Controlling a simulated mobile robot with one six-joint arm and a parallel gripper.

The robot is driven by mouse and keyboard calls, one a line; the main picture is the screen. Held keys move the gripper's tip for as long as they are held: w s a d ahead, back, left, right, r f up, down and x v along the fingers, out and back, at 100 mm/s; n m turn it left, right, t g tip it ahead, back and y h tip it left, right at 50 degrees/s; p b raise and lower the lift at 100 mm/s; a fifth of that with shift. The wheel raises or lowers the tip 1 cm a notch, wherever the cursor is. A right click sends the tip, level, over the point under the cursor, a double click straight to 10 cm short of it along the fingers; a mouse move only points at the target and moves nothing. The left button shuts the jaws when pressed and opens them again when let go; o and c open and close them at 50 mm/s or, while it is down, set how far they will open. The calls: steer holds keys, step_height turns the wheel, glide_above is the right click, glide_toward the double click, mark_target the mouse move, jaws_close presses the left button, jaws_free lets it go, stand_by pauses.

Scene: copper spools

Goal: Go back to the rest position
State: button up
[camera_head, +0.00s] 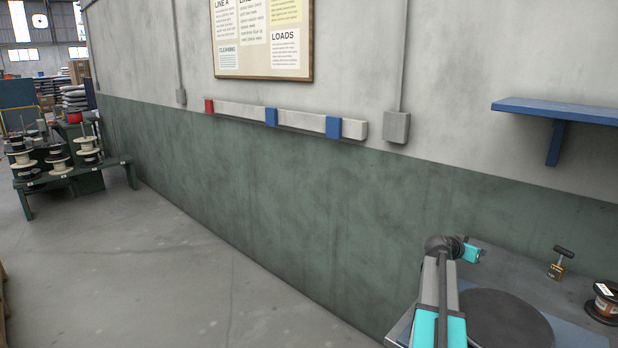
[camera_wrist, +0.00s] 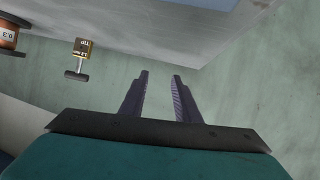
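My gripper (camera_wrist: 160,78) shows in the wrist view with its two dark fingers apart and nothing between them. In the head view my arm rises at the lower right over a workbench (camera_head: 485,257); its fingertips cannot be made out there. A copper spool (camera_head: 606,303) with a label stands at the bench's right edge. It also shows, cut off, at the upper left of the wrist view (camera_wrist: 8,37). A small brass piece with a black T-shaped handle (camera_head: 557,263) stands on the bench, apart from my fingers. It also shows in the wrist view (camera_wrist: 82,50).
A dark round disc (camera_head: 505,320) covers the bench's front. A green wall (camera_head: 300,220) runs behind the bench, with a blue shelf (camera_head: 560,110) above. A green stand (camera_head: 118,166) with several spools is far left. The grey floor (camera_head: 170,280) between is clear.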

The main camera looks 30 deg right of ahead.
steer(key=w+a+f+n+t+y, duration=0.1)
steer(key=w+a+f+n, duration=0.1)
steer(key=w+a+f, duration=0.4)
steer(key=w+a+f+n+t+y, duration=0.1)
steer(key=w+a+f+n+y, duration=0.15)
steer(key=w+a, duration=0.5)
steer(key=s+a+f+n+y, duration=0.2)
steer(key=a+f+n+y, duration=0.2)
steer(key=a+f, duration=1.7)
steer(key=s+a+f+n+g+y, duration=0.1)
steer(key=s+a+f+g+y, duration=0.1)
steer(key=s+a+f, duration=0.55)
steer(key=s+a+f+n+g+y, duration=0.15)
steer(key=s+a+f, duration=0.5)
steer(key=a, duration=0.65)
steer(key=s+a+f+n+g+y, duration=0.1)
steer(key=s+a+f, duration=0.3)
steer(key=s+a, duration=0.4)
steer(key=s+a+f+n+g+y, duration=0.1)
steer(key=s+a+f+n+g, duration=0.2)
steer(key=s+a, duration=0.6)
steer(key=s+f+g, duration=0.1)
steer(key=s, duration=0.2)
steer(key=shift+a+p, duration=0.15)
steer(key=shift+p, duration=0.25)
steer(key=shift+s, duration=0.1)
